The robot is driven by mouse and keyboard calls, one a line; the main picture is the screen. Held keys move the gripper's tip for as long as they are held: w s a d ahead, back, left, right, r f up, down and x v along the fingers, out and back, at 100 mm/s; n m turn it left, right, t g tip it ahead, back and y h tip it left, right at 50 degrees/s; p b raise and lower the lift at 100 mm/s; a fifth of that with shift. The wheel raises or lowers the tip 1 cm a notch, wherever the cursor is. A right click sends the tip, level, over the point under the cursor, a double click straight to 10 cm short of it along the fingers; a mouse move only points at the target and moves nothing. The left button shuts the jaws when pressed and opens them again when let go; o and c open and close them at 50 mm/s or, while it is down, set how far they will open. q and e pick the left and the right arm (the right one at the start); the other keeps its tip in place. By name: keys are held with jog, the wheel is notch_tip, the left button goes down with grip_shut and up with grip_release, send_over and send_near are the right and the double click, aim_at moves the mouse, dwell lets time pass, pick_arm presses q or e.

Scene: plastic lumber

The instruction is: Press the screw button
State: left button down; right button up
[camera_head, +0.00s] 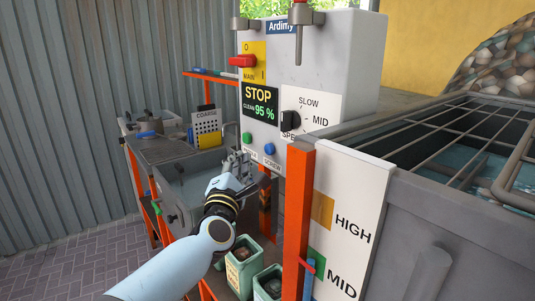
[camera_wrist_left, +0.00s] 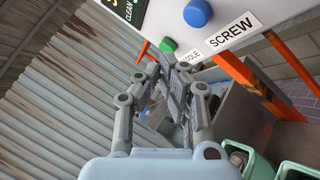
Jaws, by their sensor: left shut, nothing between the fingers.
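The grey control panel (camera_head: 330,75) carries a blue button (camera_head: 270,149) and a green button (camera_head: 248,138) low on its front face. In the left wrist view, the label SCREW sits by the blue button (camera_wrist_left: 197,13). A partly readable label sits by the green button (camera_wrist_left: 167,44). My left gripper (camera_head: 238,160) is shut and empty, just below and left of the two buttons in the head view. In the left wrist view its fingers (camera_wrist_left: 167,72) point toward the panel's lower edge, below the green button, and look apart from both buttons. My right gripper is not in view.
An orange post (camera_head: 298,220) stands right of the gripper, by a grey tank (camera_head: 440,215). A red main switch (camera_head: 242,61), black speed knob (camera_head: 291,121) and STOP screen (camera_head: 261,103) sit above the buttons. Green bins (camera_head: 243,268) stand below. A metal basin (camera_head: 190,185) lies left.

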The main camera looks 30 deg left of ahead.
aim_at(270, 149)
pick_arm(q)
jog(key=shift+w+d+b, duration=0.25)
jog(key=shift+w+d, duration=0.1)
jog(key=shift+w, duration=0.5)
jog(key=shift+w+d+b, duration=0.25)
jog(key=shift+w+d, duration=0.1)
jog(key=shift+w, duration=0.5)
jog(key=shift+w, duration=0.1)
jog(key=shift+w+d, duration=0.2)
jog(key=shift+w, duration=0.05)
jog(key=shift+w+d+b, duration=0.15)
jog(key=shift+w+b, duration=0.25)
jog(key=shift+w, duration=0.1)
dwell(0.9)
jog(key=shift+s, duration=0.1)
jog(key=shift+s+a+p, duration=0.3)
jog(key=shift+s+p, duration=0.05)
jog(key=shift+s, duration=0.45)
